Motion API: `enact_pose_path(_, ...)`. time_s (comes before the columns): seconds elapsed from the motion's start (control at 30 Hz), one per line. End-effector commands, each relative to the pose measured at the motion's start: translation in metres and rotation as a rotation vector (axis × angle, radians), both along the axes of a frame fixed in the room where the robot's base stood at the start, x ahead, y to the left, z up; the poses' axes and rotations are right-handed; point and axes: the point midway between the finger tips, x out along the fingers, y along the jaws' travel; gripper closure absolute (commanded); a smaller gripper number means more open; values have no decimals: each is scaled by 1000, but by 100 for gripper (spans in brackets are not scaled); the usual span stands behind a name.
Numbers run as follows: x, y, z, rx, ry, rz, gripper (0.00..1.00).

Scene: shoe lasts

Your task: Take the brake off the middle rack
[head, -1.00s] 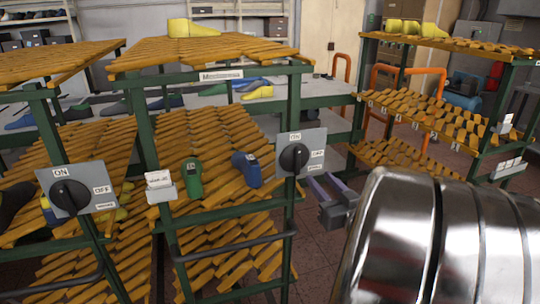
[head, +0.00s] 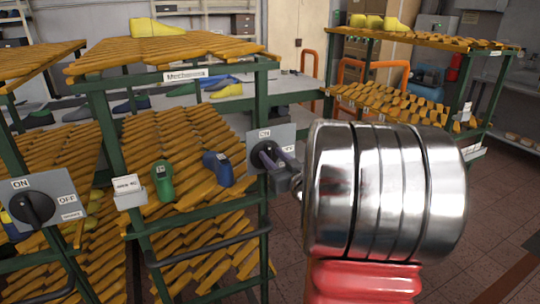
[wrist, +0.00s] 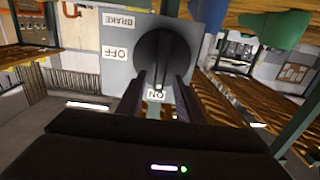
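The middle rack (head: 110,130) is a green frame with slatted wooden shelves. Its grey brake plate (head: 285,137) sits on the right front post, with a round black knob (head: 262,153) partly hidden by my gripper (head: 276,165). In the wrist view the plate (wrist: 118,65) appears upside down, with BRAKE, OFF and ON labels. The black knob (wrist: 163,55) has its white mark beside ON. My gripper (wrist: 160,85) has its two fingers apart, one on each side of the knob's lower part in that view. I cannot tell whether they touch it.
Another rack's brake plate (head: 45,200) is at the left. A green last (head: 163,180) and a blue last (head: 218,168) rest on the middle rack's sloping shelf, near a white card holder (head: 129,192). A third rack (head: 420,100) stands at the right. Floor (head: 480,220) is open at the lower right.

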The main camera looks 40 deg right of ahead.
Motion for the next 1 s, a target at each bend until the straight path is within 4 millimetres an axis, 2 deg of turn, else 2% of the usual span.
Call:
enact_pose_path(0.2,16,-4,0,1,-1,1,66)
enact_pose_path(0.5,17,-4,0,1,-1,1,67)
enact_pose_path(1.0,17,-4,0,1,-1,1,100)
